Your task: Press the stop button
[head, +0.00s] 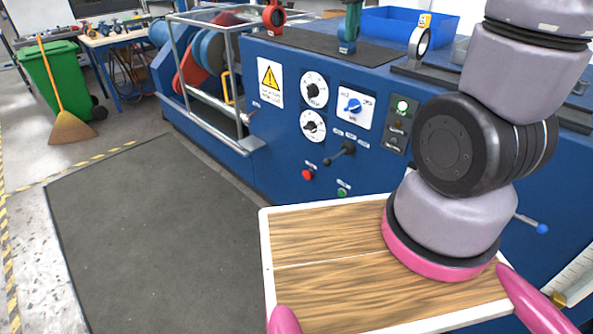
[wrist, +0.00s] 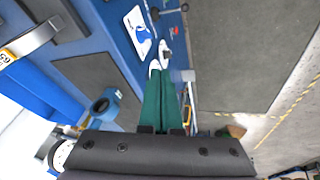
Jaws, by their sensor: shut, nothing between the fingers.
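The red button (head: 307,174) sits low on the blue machine's front panel, left of a green button (head: 342,192). The red button also shows small near the top of the wrist view (wrist: 175,31). My gripper (wrist: 159,77) shows in the wrist view with its green fingers together and empty. Its tips appear in front of the panel by the white dials, covering part of them; the exact gap to the panel cannot be told. My gripper is not visible in the head view, where only my arm links show at the right.
Near the red button are a black lever (head: 342,153), two dials (head: 312,126) and a blue rotary switch (head: 353,105). A metal guard rail (head: 205,103) stands left. A grey mat (head: 150,235) leaves free floor. A green bin (head: 55,80) and broom (head: 70,127) are far left.

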